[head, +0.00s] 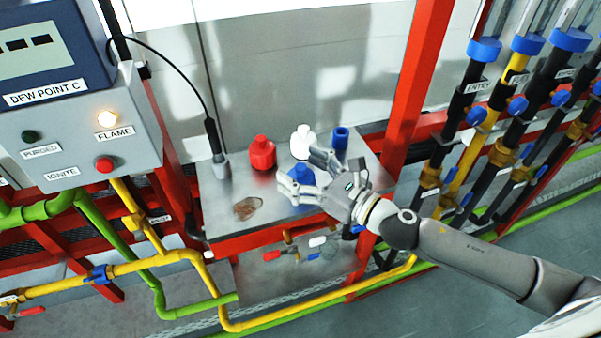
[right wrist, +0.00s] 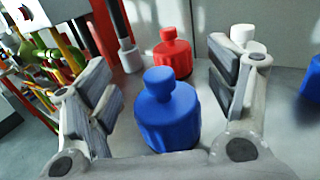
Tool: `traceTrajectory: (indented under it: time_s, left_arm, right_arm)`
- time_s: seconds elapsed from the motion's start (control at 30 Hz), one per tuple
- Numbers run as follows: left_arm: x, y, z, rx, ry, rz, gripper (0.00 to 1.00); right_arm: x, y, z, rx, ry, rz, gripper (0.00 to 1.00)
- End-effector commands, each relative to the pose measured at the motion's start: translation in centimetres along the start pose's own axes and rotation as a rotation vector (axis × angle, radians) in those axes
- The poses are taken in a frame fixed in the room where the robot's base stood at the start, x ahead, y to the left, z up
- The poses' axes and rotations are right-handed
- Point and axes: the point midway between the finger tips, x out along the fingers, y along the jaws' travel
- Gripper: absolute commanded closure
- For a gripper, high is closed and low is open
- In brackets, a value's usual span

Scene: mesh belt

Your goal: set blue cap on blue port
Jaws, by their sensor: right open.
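The blue cap (head: 301,174) stands upright on the grey metal tabletop. In the right wrist view the blue cap (right wrist: 166,112) is a wide ribbed body with a narrower knob on top. My right gripper (head: 302,170) is open, with one finger on each side of the blue cap and visible gaps between. It partly hides the cap in the head view. A blue hollow-topped cylinder (head: 340,138) stands at the back right of the tabletop; I cannot tell whether it is the blue port. My left gripper is not in view.
A red cap (head: 262,154) and a white cap (head: 302,141) stand behind the blue cap. A cabled probe (head: 217,160) is at the tabletop's left. A brown stain (head: 247,207) marks the front. A red post (head: 415,85) rises at the right, before labelled pipes (head: 468,110).

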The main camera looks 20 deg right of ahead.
Motion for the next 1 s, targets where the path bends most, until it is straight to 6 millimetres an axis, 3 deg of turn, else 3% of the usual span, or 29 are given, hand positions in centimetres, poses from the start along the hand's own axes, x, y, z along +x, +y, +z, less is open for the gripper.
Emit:
traceTrajectory:
  time_s: [0.27, 0.67, 1.0]
  left_arm:
    - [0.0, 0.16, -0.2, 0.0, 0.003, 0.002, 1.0]
    - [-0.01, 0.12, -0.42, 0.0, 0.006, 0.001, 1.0]
    - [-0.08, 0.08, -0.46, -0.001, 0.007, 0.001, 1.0]
  right_arm:
    - [0.13, 0.01, -0.07, 0.0, 0.0, 0.0, 0.24]
    - [0.11, 0.0, -0.02, 0.0, 0.0, 0.0, 0.76]
    - [0.12, 0.02, 0.48, -0.001, -0.001, 0.002, 0.76]
